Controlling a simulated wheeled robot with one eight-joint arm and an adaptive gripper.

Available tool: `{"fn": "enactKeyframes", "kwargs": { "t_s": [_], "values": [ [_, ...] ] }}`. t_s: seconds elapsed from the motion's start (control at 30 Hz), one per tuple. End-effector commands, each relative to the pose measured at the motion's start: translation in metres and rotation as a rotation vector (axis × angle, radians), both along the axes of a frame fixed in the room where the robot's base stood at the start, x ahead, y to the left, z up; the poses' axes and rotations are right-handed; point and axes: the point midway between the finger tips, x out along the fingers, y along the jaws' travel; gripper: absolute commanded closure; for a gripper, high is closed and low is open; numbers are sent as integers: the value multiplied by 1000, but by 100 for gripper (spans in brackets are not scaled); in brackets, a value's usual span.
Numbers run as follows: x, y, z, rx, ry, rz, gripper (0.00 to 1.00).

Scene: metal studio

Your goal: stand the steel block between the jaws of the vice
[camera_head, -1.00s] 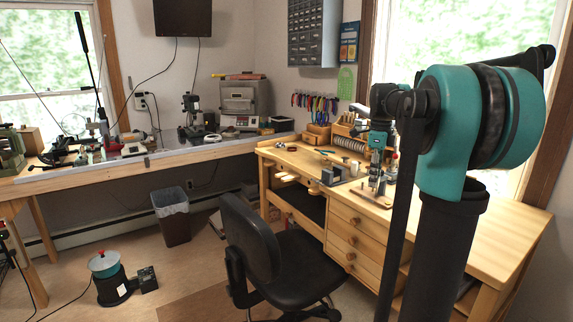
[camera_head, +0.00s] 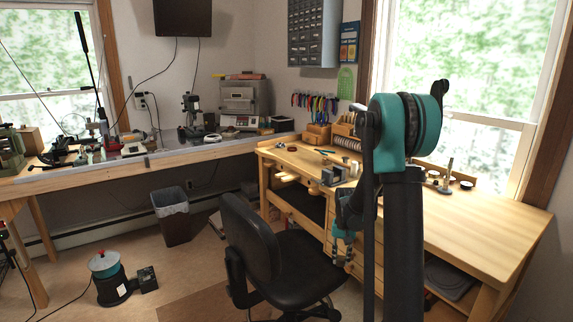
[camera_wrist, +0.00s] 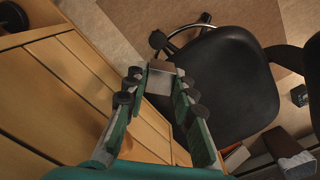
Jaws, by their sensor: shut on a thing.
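My gripper (camera_head: 341,258) hangs low in front of the bench drawers, beside the black chair, pointing down. In the wrist view my gripper (camera_wrist: 160,85) has its teal fingers closed around a small grey-brown block (camera_wrist: 160,67), taken to be the steel block, which shows at the fingertips. In the head view the block is too small to make out. A small grey vice (camera_head: 333,175) stands on the wooden bench near its front edge, up and left of my gripper. The vice is not in the wrist view, and its jaw gap cannot be made out.
The wooden bench (camera_head: 490,222) has drawers and a clear right end. A black chair (camera_head: 285,260) stands close below my gripper; its seat also fills the wrist view (camera_wrist: 235,85). Small tools and jars lie on the bench near the vice.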

Motion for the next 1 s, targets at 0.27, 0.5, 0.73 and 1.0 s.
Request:
{"fn": "enactKeyframes", "kwargs": {
  "t_s": [0.27, 0.5, 0.73, 1.0],
  "values": [
    [2, 10, -43, 0, 0, 243, 100],
    [2, 11, -48, 0, 0, 271, 100],
    [2, 11, -47, 0, 0, 270, 100],
    [2, 11, -47, 0, 0, 269, 100]
  ]
}}
